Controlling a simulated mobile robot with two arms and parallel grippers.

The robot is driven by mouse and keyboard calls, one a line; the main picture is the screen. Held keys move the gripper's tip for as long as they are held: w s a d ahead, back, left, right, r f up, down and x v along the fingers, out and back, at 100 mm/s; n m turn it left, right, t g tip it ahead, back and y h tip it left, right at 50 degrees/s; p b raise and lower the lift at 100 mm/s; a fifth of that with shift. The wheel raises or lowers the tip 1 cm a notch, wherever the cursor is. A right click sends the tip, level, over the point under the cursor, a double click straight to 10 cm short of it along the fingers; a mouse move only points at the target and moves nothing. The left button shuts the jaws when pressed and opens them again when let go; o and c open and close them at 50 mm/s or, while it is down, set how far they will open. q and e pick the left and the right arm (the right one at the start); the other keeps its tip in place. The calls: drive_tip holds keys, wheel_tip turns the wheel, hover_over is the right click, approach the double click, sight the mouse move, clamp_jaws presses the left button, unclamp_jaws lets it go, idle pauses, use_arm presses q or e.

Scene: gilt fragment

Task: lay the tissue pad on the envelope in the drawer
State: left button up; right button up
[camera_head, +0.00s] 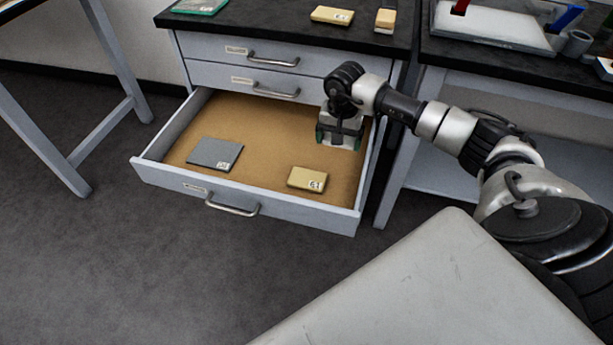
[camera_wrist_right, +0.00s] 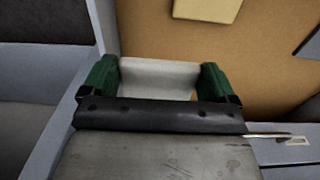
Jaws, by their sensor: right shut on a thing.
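My right gripper (camera_head: 340,133) is over the right rear part of the open drawer (camera_head: 262,198). It is shut on a white pad, seen as a pale block between the green fingers in the wrist view (camera_wrist_right: 160,76); it looks like the tissue pad. The pad appears above the drawer floor. A flat grey piece with a small label (camera_head: 214,153) lies at the left in the drawer. A thicker yellow block marked 61 (camera_head: 307,178) lies front right; it also shows in the wrist view (camera_wrist_right: 207,9). I cannot tell for certain which is the envelope. My left gripper is out of view.
The drawer's tan floor (camera_head: 265,140) is clear between the two pieces. Closed drawers (camera_head: 255,77) sit above it at the back. The black top (camera_head: 270,25) holds another yellow block (camera_head: 332,15), a tan-and-white block (camera_head: 385,20) and a green-edged item (camera_head: 200,5).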

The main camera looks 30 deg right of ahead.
hover_over(305, 183)
wheel_tip(305, 183, down, 6)
drive_tip(key=shift+d+r, duration=0.1)
drive_tip(key=shift+r, duration=0.15)
drive_tip(key=shift+s+f, duration=0.1)
drive_tip(key=shift+f, duration=0.25)
wheel_tip(305, 183, down, 3)
drive_tip(key=shift+r+b, duration=0.2)
drive_tip(key=shift+b, duration=0.3)
drive_tip(key=shift+f, duration=0.4)
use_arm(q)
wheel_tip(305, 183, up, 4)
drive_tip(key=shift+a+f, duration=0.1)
use_arm(e)
drive_tip(key=shift+f, duration=0.1)
drive_tip(key=o, duration=0.6)
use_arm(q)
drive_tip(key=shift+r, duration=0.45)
